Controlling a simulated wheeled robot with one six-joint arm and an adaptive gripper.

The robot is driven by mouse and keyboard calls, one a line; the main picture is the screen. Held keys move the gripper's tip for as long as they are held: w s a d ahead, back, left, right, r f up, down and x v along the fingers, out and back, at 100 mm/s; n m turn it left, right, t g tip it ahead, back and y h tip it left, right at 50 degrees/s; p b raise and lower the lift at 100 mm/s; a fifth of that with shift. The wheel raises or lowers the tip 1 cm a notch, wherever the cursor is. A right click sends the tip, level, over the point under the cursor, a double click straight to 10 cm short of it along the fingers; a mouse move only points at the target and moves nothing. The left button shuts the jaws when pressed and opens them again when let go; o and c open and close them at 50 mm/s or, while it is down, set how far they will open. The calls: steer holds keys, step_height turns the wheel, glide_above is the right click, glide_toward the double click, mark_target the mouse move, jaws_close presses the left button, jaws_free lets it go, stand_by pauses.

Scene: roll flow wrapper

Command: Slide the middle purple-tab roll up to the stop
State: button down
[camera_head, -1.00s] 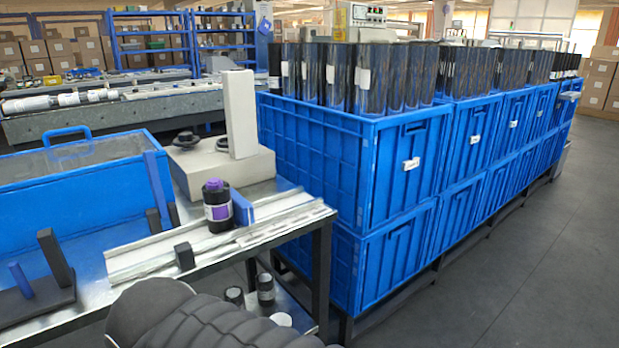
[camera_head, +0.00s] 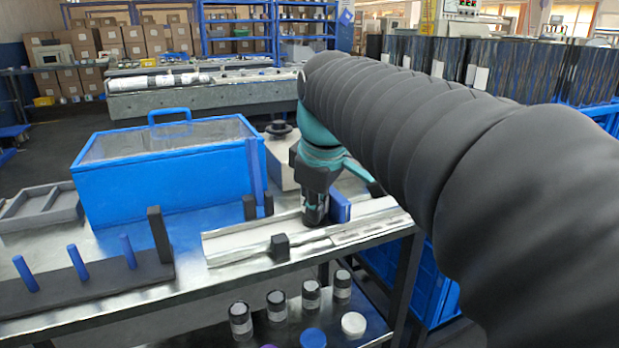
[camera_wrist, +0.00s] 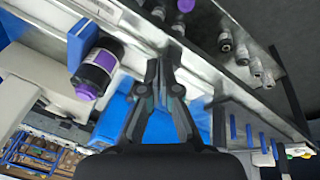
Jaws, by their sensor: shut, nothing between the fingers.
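The purple-tab roll (camera_wrist: 94,68) is a black cylinder with a white and purple label and a purple end. In the wrist view it is beside the blue stop block (camera_wrist: 108,40); I cannot tell whether they touch. The stop also shows in the head view (camera_head: 341,207), on the pale rail (camera_head: 236,243). My gripper (camera_head: 315,218) is low over the rail, left of the stop, and blocks the roll in the head view. In the wrist view my gripper (camera_wrist: 163,52) is shut and empty, with the roll to the left of its fingers.
A small black block (camera_head: 280,247) is at the rail's near edge. A blue bin (camera_head: 165,168) stands behind left. A black rack with blue pegs (camera_head: 85,275) is at front left. Several labelled black rolls (camera_head: 277,306) stand on the lower shelf. Blue crates are at right.

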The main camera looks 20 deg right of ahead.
steer(key=w+d+r+n+g, duration=0.2)
steer(key=w+d+r+n, duration=0.45)
steer(key=w, duration=0.35)
steer(key=n+g, duration=0.2)
steer(key=n, duration=0.4)
glide_toward(332, 190)
steer(key=d+r, duration=0.3)
steer(key=d, duration=0.1)
steer(key=shift+y, duration=0.3)
steer(key=shift+s+a+f+b, duration=0.1)
steer(key=shift+a+f+b, duration=0.45)
steer(key=shift+f, duration=1.1)
steer(key=shift+a+f+b, duration=0.4)
steer(key=shift+a+f, duration=0.25)
steer(key=shift+f, duration=1)
steer(key=shift+a+f+b, duration=0.45)
steer(key=shift+a+f, duration=0.15)
steer(key=shift+f, duration=1.05)
steer(key=shift+s, duration=0.1)
